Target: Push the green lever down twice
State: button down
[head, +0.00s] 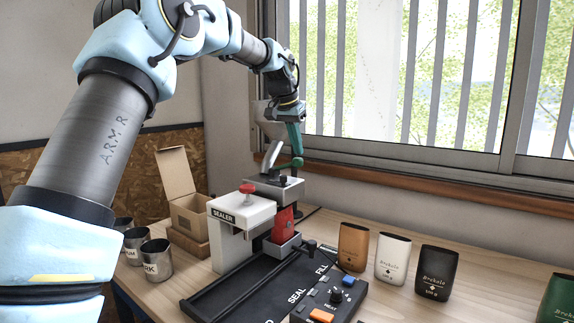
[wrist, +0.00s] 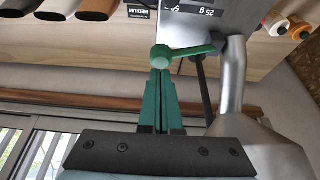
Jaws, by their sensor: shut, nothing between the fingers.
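The green lever (head: 289,163) sticks out from the grey dispensing unit at the back of the table, with a round green knob at its end. In the wrist view the lever (wrist: 184,53) lies across the tips of my gripper. My gripper (head: 297,150) has green fingers, shut and empty, pointing down at the knob. In the wrist view the shut fingertips (wrist: 160,72) are right at the knob; I cannot tell whether they touch it. The unit's metal chute (wrist: 232,80) is right of the fingers in the wrist view.
A white sealer (head: 240,220) with a red knob stands in front of the unit, beside a black control panel (head: 300,290). A red pouch (head: 283,225) stands by the sealer. Brown, white and black pouches (head: 393,258) stand at right. An open cardboard box (head: 188,215) and metal cups (head: 155,262) are left.

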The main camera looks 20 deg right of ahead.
aim_at(297, 159)
jog(key=shift+f+b, duration=1.15)
jog(key=shift+f, duration=0.9)
jog(key=shift+r, duration=0.1)
notch_tip(297, 159, up, 6)
jog(key=p, duration=0.6)
dwell(1.1)
